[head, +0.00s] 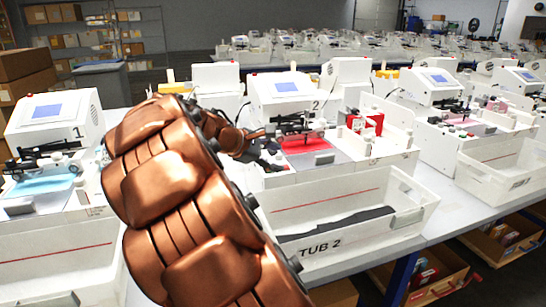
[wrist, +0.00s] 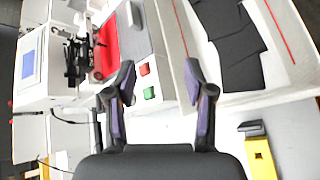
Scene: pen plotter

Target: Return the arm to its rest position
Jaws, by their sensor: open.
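My copper-coloured arm (head: 185,190) crosses the left middle of the head view and reaches out toward plotter 2 (head: 285,100). My gripper (head: 268,152) is small and partly hidden there, near the left front corner of that plotter. In the wrist view my gripper (wrist: 160,95) is open, with a clear gap between its two dark fingers and nothing held. A red button (wrist: 144,70) and a green button (wrist: 149,93) on the machine's panel show between the fingers. I cannot tell whether a finger touches the machine.
Tub 2 (head: 300,249) stands before plotter 2 with dark flat pieces (head: 335,224) inside. Plotter 1 (head: 55,125) is at left; another plotter (head: 432,85) and Tub 3 (head: 505,190) are at right. Boxes (head: 437,275) sit below the table. A yellow object (wrist: 261,158) shows in the wrist view.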

